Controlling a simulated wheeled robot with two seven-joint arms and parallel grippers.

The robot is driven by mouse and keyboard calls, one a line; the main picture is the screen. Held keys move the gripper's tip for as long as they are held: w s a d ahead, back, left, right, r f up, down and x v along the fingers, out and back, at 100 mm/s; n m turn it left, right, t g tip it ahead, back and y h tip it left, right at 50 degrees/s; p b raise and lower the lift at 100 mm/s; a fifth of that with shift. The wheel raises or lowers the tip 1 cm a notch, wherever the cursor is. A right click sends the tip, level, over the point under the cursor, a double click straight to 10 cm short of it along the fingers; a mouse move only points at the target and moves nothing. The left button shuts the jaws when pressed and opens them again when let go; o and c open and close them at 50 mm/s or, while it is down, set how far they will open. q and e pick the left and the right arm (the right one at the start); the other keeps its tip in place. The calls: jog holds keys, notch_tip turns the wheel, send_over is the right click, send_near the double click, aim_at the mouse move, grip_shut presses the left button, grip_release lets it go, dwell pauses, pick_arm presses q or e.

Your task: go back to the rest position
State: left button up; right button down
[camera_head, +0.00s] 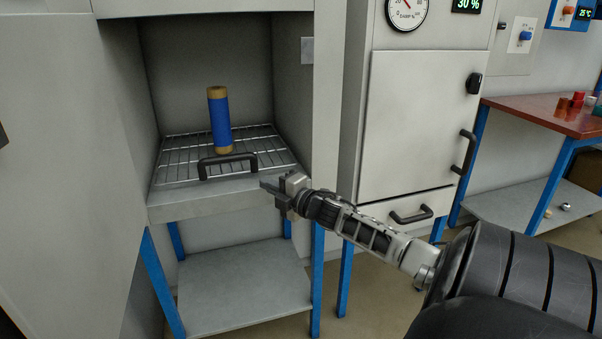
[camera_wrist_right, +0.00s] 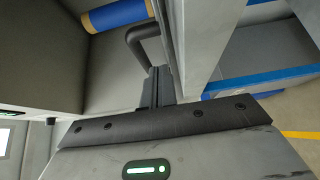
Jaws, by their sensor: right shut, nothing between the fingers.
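My right gripper (camera_head: 268,188) is shut and empty, just in front of the front edge of the open oven-like chamber, right of its black handle (camera_head: 228,165). In the right wrist view its fingers (camera_wrist_right: 156,88) are together, with the handle close beyond them. A blue cylinder with tan ends (camera_head: 220,122) stands upright on the wire rack (camera_head: 175,160) inside the chamber. Part of it also shows at the top of the right wrist view (camera_wrist_right: 118,14). My left gripper is not in view.
A closed cabinet door (camera_head: 420,120) with black handles is to the right, behind my right arm. A red-topped bench (camera_head: 535,115) with small parts stands at the far right. A grey lower shelf (camera_head: 245,290) with blue legs is below the chamber. An open door panel (camera_head: 65,150) is at left.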

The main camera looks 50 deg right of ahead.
jog(key=s, duration=0.7)
jog(key=shift+s+a+p, duration=0.3)
jog(key=shift+s, duration=0.05)
jog(key=shift+f, duration=0.15)
jog(key=s+a+f+m+g+y, duration=0.1)
jog(key=s+a+f+m+g, duration=0.2)
jog(key=a+f, duration=0.4)
jog(key=s+a+f+m, duration=0.35)
jog(key=a+f, duration=0.25)
jog(key=a, duration=0.4)
jog(key=s+a+m+g+y, duration=0.2)
jog(key=s+a+m, duration=0.2)
jog(key=a, duration=0.7)
jog(key=s+a+f+m+g+y, duration=0.1)
jog(key=s+a+m, duration=0.3)
jog(key=a, duration=0.8)
jog(key=shift+s+m+g+y+p, duration=0.15)
jog(key=shift+m+g+y+p, duration=0.25)
jog(key=shift+g, duration=0.2)
